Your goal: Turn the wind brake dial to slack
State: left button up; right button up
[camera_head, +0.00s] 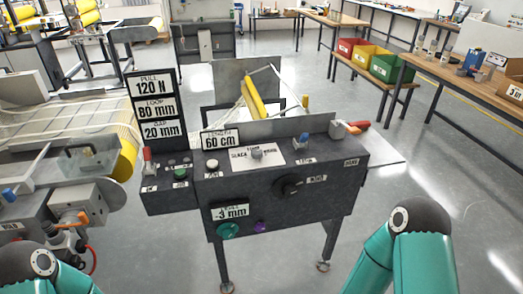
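A small grey dial (257,153) sits on a white plate (270,158) on the sloped top of the dark control console (270,205). The plate's left-hand lettering appears to read SLACK; its other words are too small to read surely. I cannot tell which way the dial points. My two teal arms show only as bent links at the bottom left and bottom right corners. Neither gripper shows in the head view, and nothing of mine touches the console.
A black knob (290,186) is on the console front. A red-tipped lever (147,160), a green button (180,174) and a white knob (212,164) lie left of the dial. A red-handled part (352,127) stands at the right corner. The floor in front is clear.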

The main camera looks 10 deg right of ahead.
aim_at(257, 154)
jog(key=i, duration=0.9)
jog(key=u, duration=0.05)
